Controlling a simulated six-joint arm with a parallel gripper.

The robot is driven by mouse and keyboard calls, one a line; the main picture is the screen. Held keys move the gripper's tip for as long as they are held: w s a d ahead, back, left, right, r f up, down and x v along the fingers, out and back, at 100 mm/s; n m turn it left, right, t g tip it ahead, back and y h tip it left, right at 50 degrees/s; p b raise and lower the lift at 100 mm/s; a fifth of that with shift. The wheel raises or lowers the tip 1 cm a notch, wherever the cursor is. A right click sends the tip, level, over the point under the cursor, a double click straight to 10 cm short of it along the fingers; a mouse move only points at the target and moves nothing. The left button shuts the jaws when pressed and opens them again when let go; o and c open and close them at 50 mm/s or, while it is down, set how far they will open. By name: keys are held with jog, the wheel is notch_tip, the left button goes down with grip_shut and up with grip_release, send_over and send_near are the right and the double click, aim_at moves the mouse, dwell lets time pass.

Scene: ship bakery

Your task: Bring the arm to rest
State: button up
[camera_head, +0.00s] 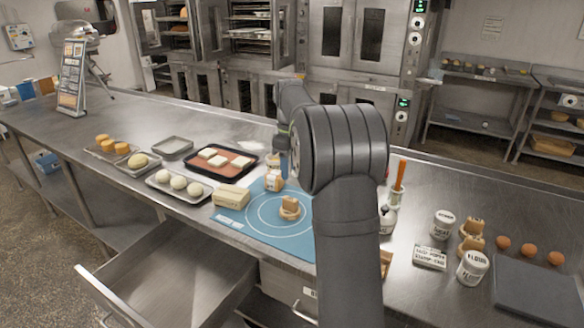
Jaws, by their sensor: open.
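My arm rises from the front edge of the steel counter (445,290) and bends over its middle. Its wrist points down on the far side of the blue mat (238,222). My gripper (283,160) is small and partly hidden behind my own arm; it is open, and I see nothing held in it. Below it, a small tan and white item (273,181) stands at the mat's far edge. A tan bun-like piece (289,208) sits inside the mat's printed circles, apart from my gripper.
A dark tray with pale squares (248,160), a tray of dough balls (154,182) and a butter-coloured block (231,195) lie left. White tins (473,268), several brown eggs (528,249) and a dark slab (540,291) lie right. An open drawer (165,275) juts out in front.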

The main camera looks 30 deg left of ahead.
aim_at(290, 199)
jog(key=shift+f, duration=0.15)
notch_tip(290, 199, down, 12)
jog(key=shift+r, duration=2)
jog(key=shift+f, duration=0.1)
